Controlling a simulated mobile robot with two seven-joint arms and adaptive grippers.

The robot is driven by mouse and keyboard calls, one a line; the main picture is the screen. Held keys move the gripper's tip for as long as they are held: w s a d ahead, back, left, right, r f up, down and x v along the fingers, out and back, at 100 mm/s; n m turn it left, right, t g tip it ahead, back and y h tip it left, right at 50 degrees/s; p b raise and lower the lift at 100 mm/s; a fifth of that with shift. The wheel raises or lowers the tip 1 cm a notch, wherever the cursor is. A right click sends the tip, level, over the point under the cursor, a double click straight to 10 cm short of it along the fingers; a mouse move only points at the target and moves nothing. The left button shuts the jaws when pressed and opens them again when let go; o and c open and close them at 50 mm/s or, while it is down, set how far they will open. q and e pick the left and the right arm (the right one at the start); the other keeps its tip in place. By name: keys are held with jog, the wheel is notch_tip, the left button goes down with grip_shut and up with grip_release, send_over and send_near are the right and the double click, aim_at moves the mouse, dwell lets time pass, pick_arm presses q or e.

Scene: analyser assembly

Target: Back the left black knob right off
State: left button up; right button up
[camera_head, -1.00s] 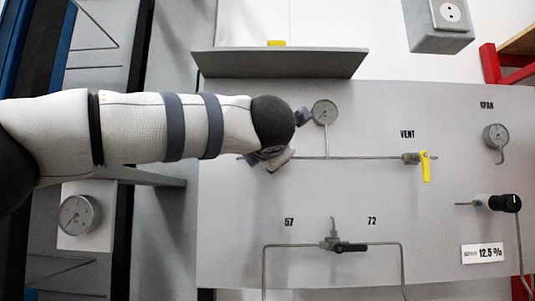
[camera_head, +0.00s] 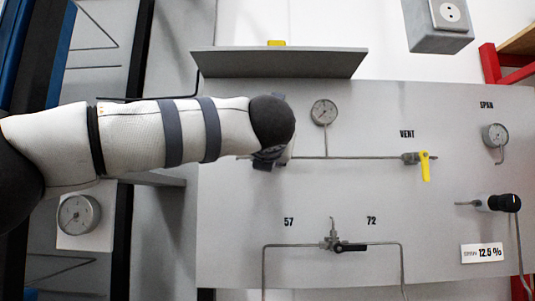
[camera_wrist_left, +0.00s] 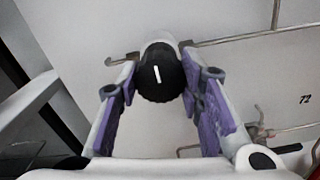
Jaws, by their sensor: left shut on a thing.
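The left black knob (camera_wrist_left: 155,76) with a white line on its face shows in the left wrist view, on a pale body joined to a thin pipe. My left gripper (camera_wrist_left: 160,88) is shut on it, with a purple-padded finger on each side. The white line is close to upright, slightly tilted. In the head view my left arm covers the knob, and only a little of my left gripper (camera_head: 270,159) shows past the dark wrist. My right gripper is not in view.
A grey shelf (camera_head: 280,63) juts out above the panel (camera_head: 370,190). Right of my wrist are a small gauge (camera_head: 324,112), a yellow vent handle (camera_head: 425,165) and another black knob (camera_head: 508,203). A black-handled valve (camera_head: 349,247) sits below, between 57 and 72.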

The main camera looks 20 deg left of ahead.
pick_arm(q)
jog(key=shift+r, duration=0.2)
dwell(0.4)
jog(key=o, duration=1.2)
jog(key=shift+f, duration=0.1)
jog(key=shift+c, duration=0.2)
jog(key=shift+s, duration=0.1)
jog(key=v, duration=1.2)
